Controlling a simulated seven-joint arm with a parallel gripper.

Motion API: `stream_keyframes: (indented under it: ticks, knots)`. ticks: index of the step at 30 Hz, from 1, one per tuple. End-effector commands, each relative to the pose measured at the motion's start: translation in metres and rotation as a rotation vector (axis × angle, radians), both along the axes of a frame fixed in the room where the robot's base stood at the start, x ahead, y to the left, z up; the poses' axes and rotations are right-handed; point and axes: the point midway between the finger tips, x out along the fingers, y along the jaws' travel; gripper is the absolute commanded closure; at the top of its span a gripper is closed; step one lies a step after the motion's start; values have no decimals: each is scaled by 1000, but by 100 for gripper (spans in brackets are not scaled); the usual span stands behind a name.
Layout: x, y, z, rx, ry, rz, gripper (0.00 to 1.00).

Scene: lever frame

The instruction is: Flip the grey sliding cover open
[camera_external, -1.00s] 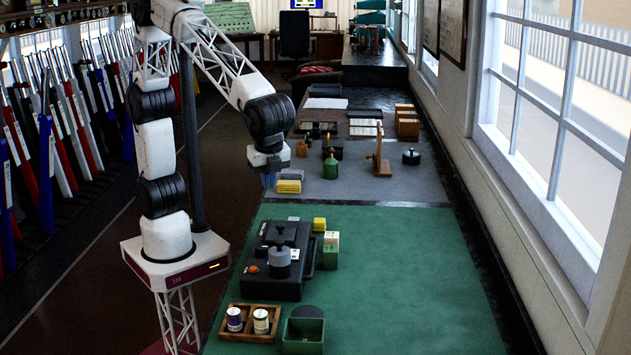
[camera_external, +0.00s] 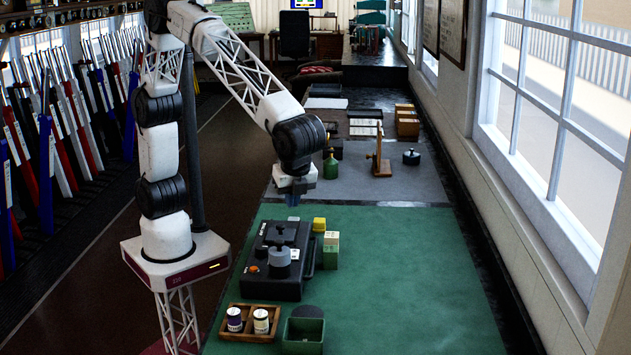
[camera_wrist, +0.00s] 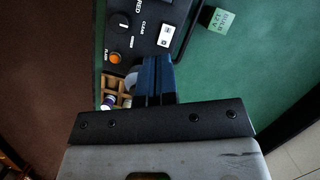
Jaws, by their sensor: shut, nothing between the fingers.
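A black box (camera_external: 262,276) with a grey cylinder (camera_external: 279,257) and an orange button (camera_external: 253,269) stands on the green mat's left part. I cannot clearly pick out a sliding cover on it. The wrist view shows the box's face (camera_wrist: 148,14) with a dial (camera_wrist: 118,23), an orange button (camera_wrist: 116,58) and a white plate (camera_wrist: 166,36). My gripper (camera_external: 293,200) hangs above the mat's far edge, just beyond the box and apart from it. Its blue fingers (camera_wrist: 154,78) are shut and empty, and hide part of a grey round piece in the wrist view.
A wooden tray (camera_external: 248,335) with two cans and a green bin (camera_external: 303,331) lie in front. The mat's right side (camera_external: 410,270) is clear. Bottles and a wooden stand (camera_external: 379,152) are farther back.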

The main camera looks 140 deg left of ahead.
Motion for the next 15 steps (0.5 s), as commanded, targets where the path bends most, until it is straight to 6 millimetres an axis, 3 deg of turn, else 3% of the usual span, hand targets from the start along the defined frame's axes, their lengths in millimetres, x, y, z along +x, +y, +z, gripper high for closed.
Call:
stream_keyframes:
  ticks: [8,15]
  knots:
    - [-2,0,-6,0,0,0,100]
    - [-8,3,-25,-1,1,0,100]
